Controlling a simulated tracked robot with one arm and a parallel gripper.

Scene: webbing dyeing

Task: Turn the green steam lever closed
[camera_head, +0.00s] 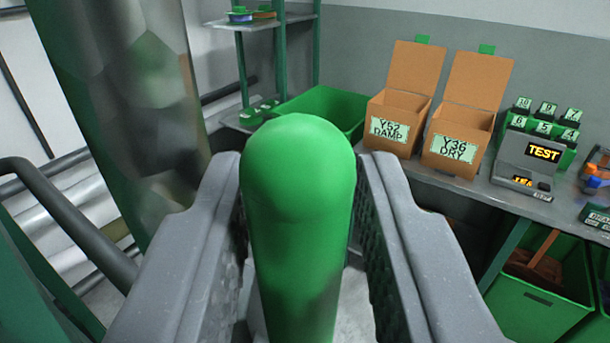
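The green lever (298,190) shows as a thick, round-ended green handle in the middle of the view, close to the camera. It stands between the two grey fingers of my gripper (298,175). The textured inner pads face it from the left and right. Narrow pale strips of background show between the handle's lower part and the pads, so the fingers look open around it. Near the rounded end the gaps are too small to judge contact. The lever's base and pivot are hidden below the frame.
A large shiny metal cylinder (125,95) and a dark curved rail (70,220) stand at left. Green bins (540,310) sit below.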

